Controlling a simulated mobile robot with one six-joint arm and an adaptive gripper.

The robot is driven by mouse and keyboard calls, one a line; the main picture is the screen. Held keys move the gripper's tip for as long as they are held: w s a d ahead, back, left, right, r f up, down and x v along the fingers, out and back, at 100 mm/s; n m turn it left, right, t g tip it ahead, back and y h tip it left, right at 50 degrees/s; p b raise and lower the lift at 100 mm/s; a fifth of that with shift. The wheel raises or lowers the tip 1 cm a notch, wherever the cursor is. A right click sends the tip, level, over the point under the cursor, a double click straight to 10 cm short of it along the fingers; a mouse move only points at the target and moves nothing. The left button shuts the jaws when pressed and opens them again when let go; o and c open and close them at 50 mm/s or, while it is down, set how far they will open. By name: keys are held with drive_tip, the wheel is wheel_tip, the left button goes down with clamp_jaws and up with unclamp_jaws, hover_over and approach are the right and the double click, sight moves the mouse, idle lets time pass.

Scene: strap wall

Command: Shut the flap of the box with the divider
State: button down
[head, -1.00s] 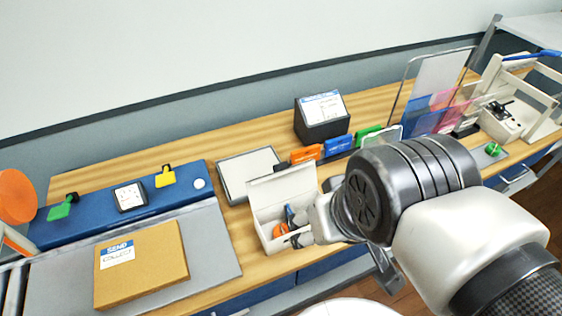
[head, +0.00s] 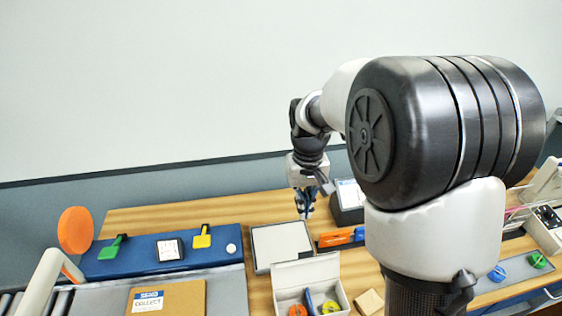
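A white box (head: 278,303) stands at the front edge of the wooden bench in the head view, its bottom cut off by the picture edge. Its flap (head: 306,271) is open and stands up along the back side. Inside I see an orange round thing (head: 297,311), a dark blue thing and a yellow-green round thing (head: 330,307). I cannot clearly make out a divider. My gripper (head: 304,212) points down above the bench, behind and apart from the box, near the grey-white panel. Its fingers are small and dark, and I cannot tell their opening.
A grey-white panel (head: 281,246) lies behind the box. Orange and blue holders (head: 336,238) and a dark labelled stand (head: 348,200) are to its right. A small wooden block (head: 369,302) lies right of the box. A cardboard parcel (head: 178,299) is at left.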

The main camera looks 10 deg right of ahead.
wheel_tip(320, 180, down, 10)
drive_tip(key=s+b, duration=0.1)
drive_tip(key=s, duration=0.1)
drive_tip(key=shift+s+f+g, duration=0.15)
drive_tip(key=shift+f+g, duration=0.05)
drive_tip(key=shift+g, duration=0.1)
